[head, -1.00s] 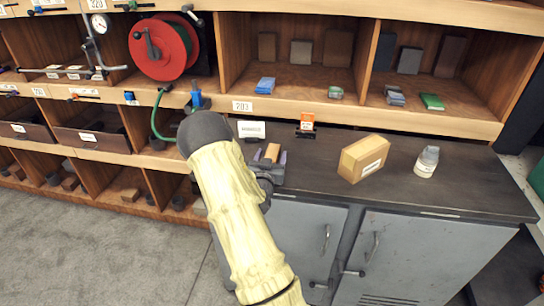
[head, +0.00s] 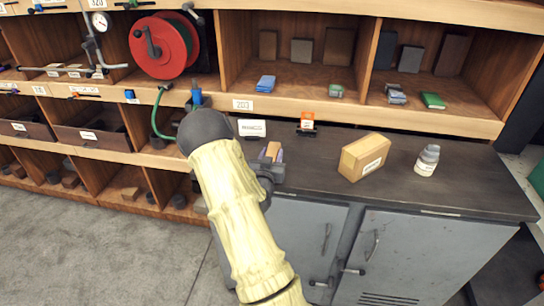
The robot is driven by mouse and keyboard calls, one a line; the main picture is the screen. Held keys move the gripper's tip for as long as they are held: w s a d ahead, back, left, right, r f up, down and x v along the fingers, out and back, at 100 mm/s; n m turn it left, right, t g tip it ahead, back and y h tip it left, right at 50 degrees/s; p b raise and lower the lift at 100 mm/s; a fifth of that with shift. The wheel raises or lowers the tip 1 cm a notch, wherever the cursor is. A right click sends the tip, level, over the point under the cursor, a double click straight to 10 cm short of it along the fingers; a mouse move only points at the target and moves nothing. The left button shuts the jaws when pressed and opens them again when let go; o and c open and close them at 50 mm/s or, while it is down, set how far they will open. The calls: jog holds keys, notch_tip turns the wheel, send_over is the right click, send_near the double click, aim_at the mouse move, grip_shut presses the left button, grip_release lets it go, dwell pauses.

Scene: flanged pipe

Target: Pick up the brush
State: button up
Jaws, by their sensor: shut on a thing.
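My gripper (head: 276,158) is at the left end of the dark cabinet top, low over it and partly hidden behind my own arm. It is shut on a small tan, wood-coloured piece (head: 271,150), which I take to be the brush. Only its upper part shows between the jaws; bristles are not visible. I cannot tell whether it touches the cabinet top.
A cardboard box (head: 364,157) and a white-labelled bottle (head: 427,160) stand to the right on the cabinet top (head: 460,190). A white card (head: 252,128) and an orange tag (head: 307,121) are behind my gripper. Wooden shelves (head: 300,103) rise at the back.

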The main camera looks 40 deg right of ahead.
aim_at(272, 154)
notch_tip(272, 154, up, 10)
jog(key=p, duration=0.5)
dwell(0.7)
